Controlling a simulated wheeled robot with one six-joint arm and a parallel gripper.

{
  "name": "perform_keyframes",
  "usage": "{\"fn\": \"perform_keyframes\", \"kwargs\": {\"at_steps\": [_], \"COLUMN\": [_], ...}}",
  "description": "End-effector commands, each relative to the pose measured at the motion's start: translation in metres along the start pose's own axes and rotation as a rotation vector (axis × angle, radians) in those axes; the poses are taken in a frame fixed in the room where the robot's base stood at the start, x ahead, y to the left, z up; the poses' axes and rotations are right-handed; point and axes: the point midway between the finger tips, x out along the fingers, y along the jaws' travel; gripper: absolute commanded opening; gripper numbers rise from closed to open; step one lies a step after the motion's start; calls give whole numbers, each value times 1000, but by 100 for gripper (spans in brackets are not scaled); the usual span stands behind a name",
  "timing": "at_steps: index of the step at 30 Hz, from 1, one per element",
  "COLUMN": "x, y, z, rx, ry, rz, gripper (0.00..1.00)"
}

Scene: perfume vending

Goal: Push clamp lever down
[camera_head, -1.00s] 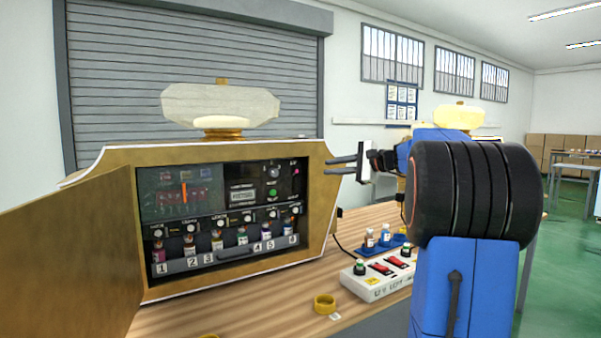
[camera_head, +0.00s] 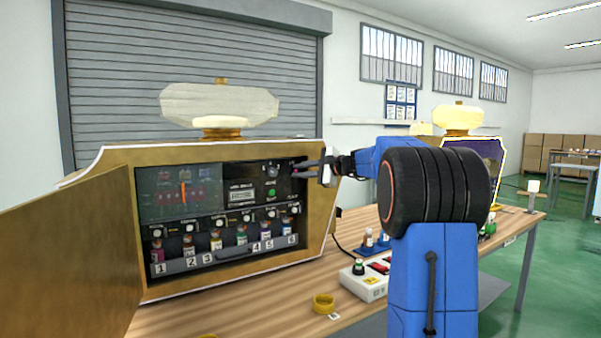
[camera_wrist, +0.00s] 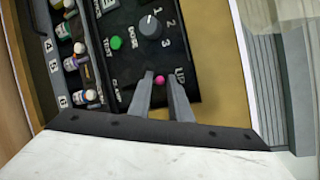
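The clamp lever shows as a small pink knob (camera_wrist: 159,81) on the black control panel, beside the CLAMP and UP labels in the wrist view. My gripper (camera_wrist: 158,76) is open, with its two grey fingers pointing at the panel and the pink knob showing between the fingertips. I cannot tell whether a finger touches it. In the head view my gripper (camera_head: 300,169) reaches from the right to the panel's upper right part, and the fingers cover the knob's area.
The panel carries a dose dial (camera_wrist: 150,27) and a green TEST button (camera_wrist: 116,42) near the fingers. Bottles (camera_head: 241,235) stand in a row below. The gold cabinet (camera_head: 330,195) has its door (camera_head: 70,260) swung open at left. A switch box (camera_head: 367,287) stands on the table.

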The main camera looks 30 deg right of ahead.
Motion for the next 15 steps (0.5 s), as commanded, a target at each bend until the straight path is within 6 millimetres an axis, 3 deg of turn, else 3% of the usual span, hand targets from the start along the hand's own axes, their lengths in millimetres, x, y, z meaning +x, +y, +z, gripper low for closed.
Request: {"fn": "perform_keyframes", "kwargs": {"at_steps": [6, 9, 15], "x": [0, 0, 0], "y": [0, 0, 0], "z": [0, 0, 0], "rx": [0, 0, -1], "ry": [0, 0, 0], "rz": [0, 0, -1], "gripper": [18, 0, 0]}}
